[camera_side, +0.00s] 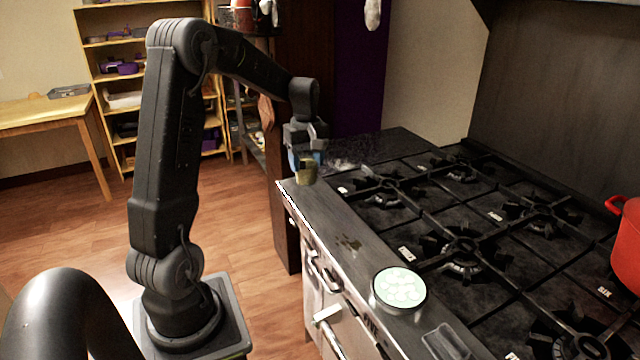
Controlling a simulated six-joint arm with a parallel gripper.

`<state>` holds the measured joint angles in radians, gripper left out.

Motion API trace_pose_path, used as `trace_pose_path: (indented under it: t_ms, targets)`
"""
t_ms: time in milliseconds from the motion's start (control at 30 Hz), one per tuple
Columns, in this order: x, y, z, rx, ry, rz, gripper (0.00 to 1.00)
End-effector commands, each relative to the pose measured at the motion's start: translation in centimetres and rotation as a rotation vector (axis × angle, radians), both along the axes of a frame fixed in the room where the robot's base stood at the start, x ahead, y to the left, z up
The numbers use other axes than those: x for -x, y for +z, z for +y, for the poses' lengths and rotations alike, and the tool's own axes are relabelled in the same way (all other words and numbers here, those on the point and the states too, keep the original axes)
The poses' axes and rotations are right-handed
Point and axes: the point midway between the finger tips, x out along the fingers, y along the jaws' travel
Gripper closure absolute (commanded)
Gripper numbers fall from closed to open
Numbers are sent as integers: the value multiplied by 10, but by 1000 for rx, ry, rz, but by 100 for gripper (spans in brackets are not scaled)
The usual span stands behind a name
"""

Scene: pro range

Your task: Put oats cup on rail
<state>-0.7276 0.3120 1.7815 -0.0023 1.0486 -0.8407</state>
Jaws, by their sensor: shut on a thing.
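My gripper (307,158) points down above the far left end of the stove's metal front rail (345,225). It is shut on a small yellowish-brown cup (306,175), which I take to be the oats cup. The fingers hide part of the cup. The cup appears at or just above the rail's far corner; I cannot tell from this view whether it touches.
A round container with a pale green top (400,287) and a small clear tray (446,342) sit nearer on the rail. The black burner grates (465,245) lie to the right, with a red pot (627,245) at the right edge. The middle rail is clear.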

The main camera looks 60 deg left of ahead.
Motion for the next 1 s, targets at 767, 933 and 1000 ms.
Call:
trace_pose_path:
  t_ms: [767, 933, 1000]
  targets:
    - [-22, -54, -11, -1, 1, -1, 69]
    - [-22, -55, -11, -1, 1, -1, 69]
    - [-22, -57, -11, 0, 1, 0, 69]
